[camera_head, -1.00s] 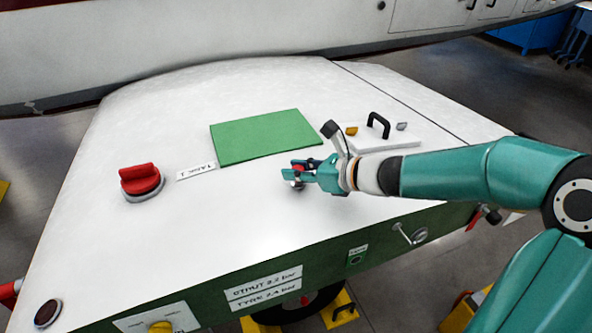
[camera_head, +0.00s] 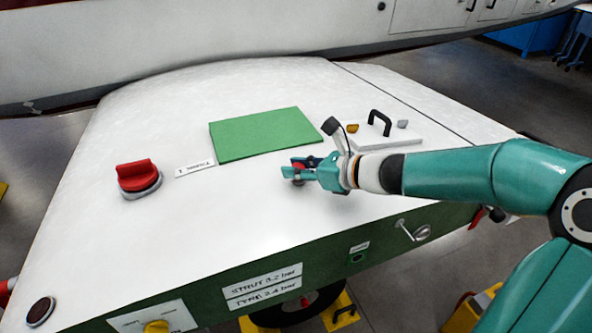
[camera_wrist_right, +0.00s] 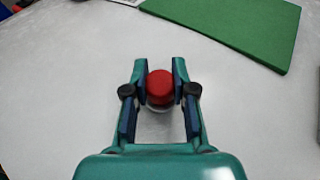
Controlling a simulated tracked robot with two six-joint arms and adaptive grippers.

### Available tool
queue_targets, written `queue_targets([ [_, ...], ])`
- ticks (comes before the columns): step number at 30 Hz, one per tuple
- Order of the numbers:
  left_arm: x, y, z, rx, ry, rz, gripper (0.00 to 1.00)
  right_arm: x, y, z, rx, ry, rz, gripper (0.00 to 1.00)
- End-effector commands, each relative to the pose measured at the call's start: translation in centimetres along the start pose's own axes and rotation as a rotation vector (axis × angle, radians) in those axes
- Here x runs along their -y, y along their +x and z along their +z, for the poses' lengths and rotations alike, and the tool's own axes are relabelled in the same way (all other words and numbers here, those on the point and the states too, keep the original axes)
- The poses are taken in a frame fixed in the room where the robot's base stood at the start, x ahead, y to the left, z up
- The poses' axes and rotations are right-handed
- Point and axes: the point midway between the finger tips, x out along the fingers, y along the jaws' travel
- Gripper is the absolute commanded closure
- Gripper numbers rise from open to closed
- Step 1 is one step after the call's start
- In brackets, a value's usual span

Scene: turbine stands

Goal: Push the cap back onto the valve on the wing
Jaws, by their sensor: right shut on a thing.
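A small red cap (camera_wrist_right: 160,84) sits between the fingers of my right gripper (camera_wrist_right: 159,82), which is shut on it. A pale ring shows just below the cap in the right wrist view; I cannot tell whether it is the valve or how the cap sits on it. In the head view my right gripper (camera_head: 297,171) and the red cap (camera_head: 299,166) are over the white wing top (camera_head: 235,205), right of its middle and in front of the green mat. The fingers partly hide the cap there. My left gripper is not in view.
A green mat (camera_head: 265,134) lies behind the gripper. A red knob (camera_head: 138,177) stands at the left. A white panel with a black handle (camera_head: 380,122) and a yellow and a grey knob lies behind my right arm.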

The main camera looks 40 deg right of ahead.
Motion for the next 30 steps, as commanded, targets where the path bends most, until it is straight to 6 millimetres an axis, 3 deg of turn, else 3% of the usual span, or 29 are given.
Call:
queue_targets([
  [1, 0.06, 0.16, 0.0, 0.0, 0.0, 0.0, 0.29, -0.27, 0.29, -1.19, -0.024, 0.006, 0.006, 1.0],
  [9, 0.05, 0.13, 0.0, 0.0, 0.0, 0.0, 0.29, -0.23, 0.31, -1.28, -0.026, 0.007, 0.006, 1.0],
  [10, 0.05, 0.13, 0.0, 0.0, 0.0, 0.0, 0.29, -0.22, 0.32, -1.3, -0.026, 0.007, 0.005, 0.7],
  [15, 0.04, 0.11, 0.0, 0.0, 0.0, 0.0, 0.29, -0.2, 0.27, -1.07, -0.021, 0.006, 0.005, 0.45],
  [21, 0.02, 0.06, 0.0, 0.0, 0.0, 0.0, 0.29, -0.19, 0.2, -0.78, -0.016, 0.005, 0.004, 0.45],
  [23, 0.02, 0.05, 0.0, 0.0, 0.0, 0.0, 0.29, -0.18, 0.2, -0.74, -0.015, 0.005, 0.004, 0.37],
  [30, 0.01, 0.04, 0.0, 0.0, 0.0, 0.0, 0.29, -0.17, 0.16, -0.61, -0.013, 0.004, 0.004, 0.37],
])
